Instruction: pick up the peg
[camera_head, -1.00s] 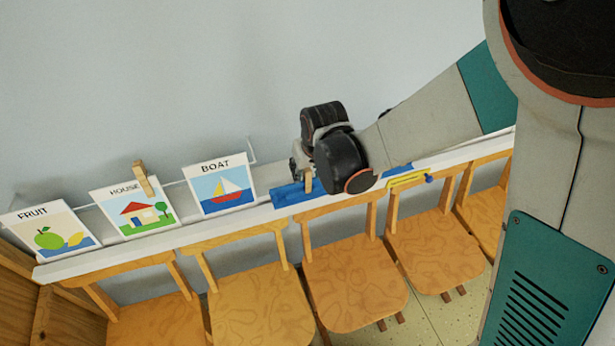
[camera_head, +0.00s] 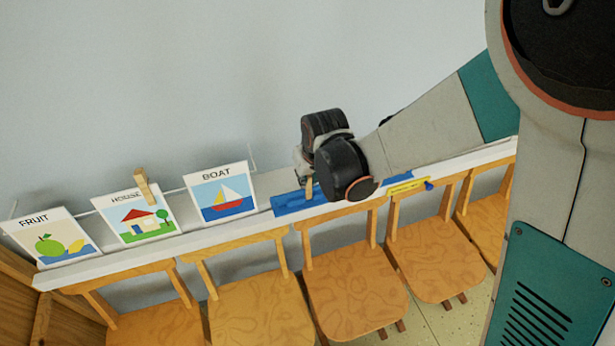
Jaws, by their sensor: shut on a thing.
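A wooden peg (camera_head: 309,188) stands upright at the blue tray (camera_head: 288,206) on the white ledge. My gripper (camera_head: 308,179) is at the peg's upper end, pointing down, and is shut on it. The fingers are small and mostly hidden behind my dark wrist, so the exact grip does not show. I cannot tell whether the peg's lower end touches the tray. Another wooden peg (camera_head: 143,184) is clipped on the top edge of the HOUSE card (camera_head: 136,219).
A FRUIT card (camera_head: 50,240) and a BOAT card (camera_head: 221,196) lean along the white ledge (camera_head: 110,262). A yellow item (camera_head: 408,187) lies right of my wrist. Several wooden chairs (camera_head: 355,285) line the front. The wall is close behind.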

